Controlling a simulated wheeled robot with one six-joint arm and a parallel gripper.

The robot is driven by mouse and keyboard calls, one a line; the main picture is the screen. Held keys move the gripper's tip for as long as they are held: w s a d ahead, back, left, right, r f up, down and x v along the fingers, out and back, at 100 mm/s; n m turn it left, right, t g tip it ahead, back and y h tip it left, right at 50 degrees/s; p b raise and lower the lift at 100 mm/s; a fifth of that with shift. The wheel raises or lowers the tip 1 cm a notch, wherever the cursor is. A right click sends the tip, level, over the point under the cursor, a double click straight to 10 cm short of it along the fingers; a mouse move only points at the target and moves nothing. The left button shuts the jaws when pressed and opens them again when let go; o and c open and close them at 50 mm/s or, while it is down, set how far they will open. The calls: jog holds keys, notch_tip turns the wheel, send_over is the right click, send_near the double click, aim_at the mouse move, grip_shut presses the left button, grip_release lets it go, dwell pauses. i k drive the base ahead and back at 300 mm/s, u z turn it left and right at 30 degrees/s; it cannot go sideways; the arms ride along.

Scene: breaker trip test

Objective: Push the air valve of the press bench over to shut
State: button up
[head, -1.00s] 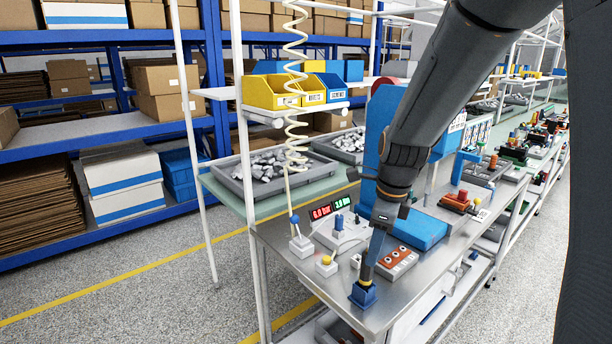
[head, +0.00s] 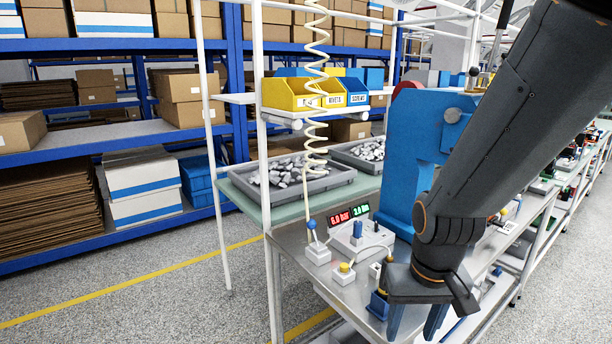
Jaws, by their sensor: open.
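The likely air valve is a small lever with a blue knob (head: 311,225) on a white block (head: 317,254), at the left end of the metal press bench (head: 290,243). The lever stands nearly upright, leaning slightly left. My gripper (head: 415,320) is at the lower right, pointing down, with two blue fingers apart and nothing seen between them. It is well to the right of the lever and nearer the camera. My arm hides part of the bench top and the blue press (head: 412,135).
A yellow button box (head: 343,272) stands between the lever and my gripper. A dark blue block (head: 377,306) sits close left of my fingers. Two displays (head: 349,217) read red 6.0 bar and a green value. A coiled hose (head: 316,95) hangs above the lever. A white post (head: 264,150) stands left.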

aim_at(311, 224)
jog(key=k, duration=1.25)
jog(key=u, duration=0.7)
jog(key=i, duration=1.65)
jog(key=z, duration=0.6)
